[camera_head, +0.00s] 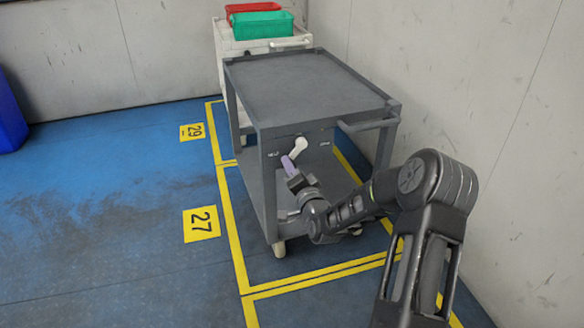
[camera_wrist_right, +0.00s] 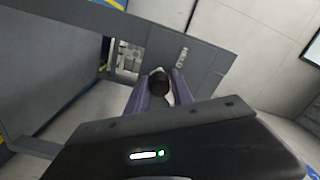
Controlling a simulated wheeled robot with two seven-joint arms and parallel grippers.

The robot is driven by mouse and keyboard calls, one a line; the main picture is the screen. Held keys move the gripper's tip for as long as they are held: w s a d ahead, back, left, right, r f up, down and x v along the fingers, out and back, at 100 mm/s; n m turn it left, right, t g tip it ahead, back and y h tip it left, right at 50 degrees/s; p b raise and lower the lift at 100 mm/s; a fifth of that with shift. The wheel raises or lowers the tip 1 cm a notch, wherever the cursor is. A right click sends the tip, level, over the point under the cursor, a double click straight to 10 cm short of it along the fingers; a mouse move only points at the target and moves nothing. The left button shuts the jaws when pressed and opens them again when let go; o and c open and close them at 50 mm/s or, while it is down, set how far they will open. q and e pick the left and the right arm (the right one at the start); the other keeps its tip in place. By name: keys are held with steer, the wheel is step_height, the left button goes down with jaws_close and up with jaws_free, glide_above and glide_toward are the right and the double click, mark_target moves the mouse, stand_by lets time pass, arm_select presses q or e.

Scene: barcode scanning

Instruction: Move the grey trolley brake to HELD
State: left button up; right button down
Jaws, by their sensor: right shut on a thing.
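The grey trolley (camera_head: 300,88) stands in a yellow-outlined floor bay. Its near side panel carries a pale brake lever (camera_head: 298,147), which leans up and to the right. A small label reading HELD is left of it, and another label, too small to read surely, is to the right. My right gripper (camera_head: 290,163), with purple fingers, is at the lower end of the lever and shut on it. In the right wrist view the two fingers (camera_wrist_right: 159,92) flank a dark round end and a pale piece of the lever. My left gripper is not in view.
A pale trolley (camera_head: 228,50) with a green crate (camera_head: 263,25) and a red crate (camera_head: 250,8) stands behind. The grey trolley's handle (camera_head: 368,125) juts out right of the lever. A wall is close on the right; blue floor is open on the left.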

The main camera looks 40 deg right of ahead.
steer(key=c, duration=1.4)
jaws_free()
steer(key=shift+w+a+f+y, duration=0.15)
steer(key=shift+a+y, duration=0.15)
steer(key=shift+a, duration=0.45)
steer(key=shift+o, duration=1)
steer(key=shift+d, duration=0.2)
steer(key=p+v, duration=0.2)
steer(key=v, duration=0.6)
steer(key=shift+w, duration=0.1)
